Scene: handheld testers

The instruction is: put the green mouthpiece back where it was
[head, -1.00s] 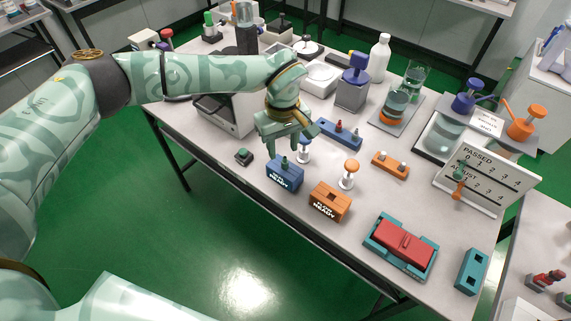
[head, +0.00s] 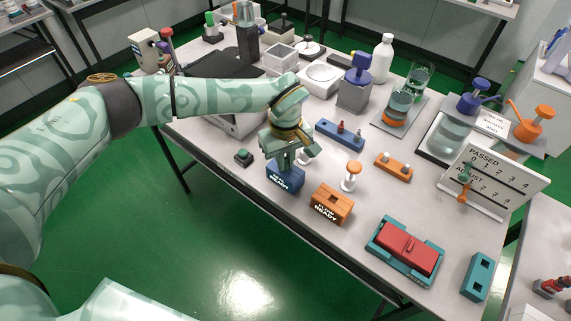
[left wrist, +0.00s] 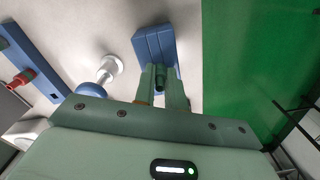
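The blue tester (head: 284,178) marked READY stands near the table's front edge. My left gripper (head: 284,164) points down at its top. In the left wrist view the two fingers (left wrist: 162,80) are close together over the end of the blue tester (left wrist: 155,45). A small dark green piece, seemingly the green mouthpiece (left wrist: 160,77), shows between them, mostly hidden. The fingers look shut on it; whether it still touches the tester I cannot tell. The orange tester (head: 331,203) stands to the right. My right gripper is not in view.
A white stand with a blue top (left wrist: 103,75) is close beside the fingers. An orange-topped stand (head: 352,174), a blue rack (head: 340,133) and an orange rack (head: 394,166) are nearby. A small dark block (head: 243,157) with a green top sits left of the blue tester.

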